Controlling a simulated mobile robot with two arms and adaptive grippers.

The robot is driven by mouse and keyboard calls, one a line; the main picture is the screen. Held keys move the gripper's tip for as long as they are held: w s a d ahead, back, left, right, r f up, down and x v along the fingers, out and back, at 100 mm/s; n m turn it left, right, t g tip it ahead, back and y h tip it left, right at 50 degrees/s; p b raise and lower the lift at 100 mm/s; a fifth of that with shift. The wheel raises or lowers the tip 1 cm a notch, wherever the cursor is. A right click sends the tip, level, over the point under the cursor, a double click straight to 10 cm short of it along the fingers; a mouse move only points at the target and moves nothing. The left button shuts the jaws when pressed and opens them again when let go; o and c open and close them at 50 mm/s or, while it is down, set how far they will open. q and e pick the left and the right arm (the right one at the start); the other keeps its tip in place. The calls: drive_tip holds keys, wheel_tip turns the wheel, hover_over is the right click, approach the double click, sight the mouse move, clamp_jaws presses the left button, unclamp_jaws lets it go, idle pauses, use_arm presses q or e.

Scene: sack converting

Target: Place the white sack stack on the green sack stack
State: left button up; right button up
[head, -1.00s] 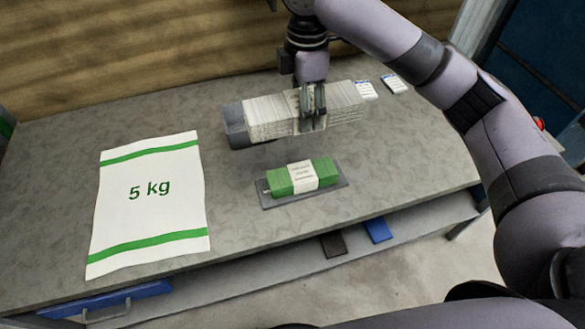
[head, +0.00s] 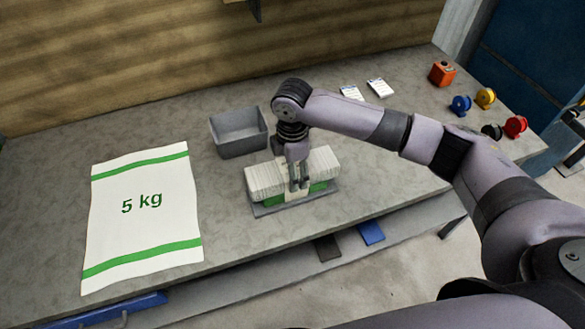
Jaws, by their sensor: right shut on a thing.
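The white sack stack (head: 265,180) is in my right gripper (head: 299,187), which is shut on its middle. The white stack is right over the green sack stack (head: 318,187) and looks to rest on it, though the gripper and the white stack hide most of the contact. Only a strip of green and part of its white band show below. The green stack lies on a grey tray (head: 262,211). My left gripper is not in view.
An empty grey bin (head: 240,133) stands behind the stacks. A flat white sack marked 5 kg (head: 142,206) lies at the left. White cards (head: 379,87) and coloured spools (head: 485,97) are at the back right. The bench front edge is close to the tray.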

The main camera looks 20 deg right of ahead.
drive_tip(key=shift+f, duration=0.15)
drive_tip(key=shift+f, duration=0.1)
drive_tip(key=o, duration=1.5)
wheel_tip(320, 180, up, 12)
drive_tip(key=b, duration=0.1)
drive_tip(key=shift+b, duration=0.4)
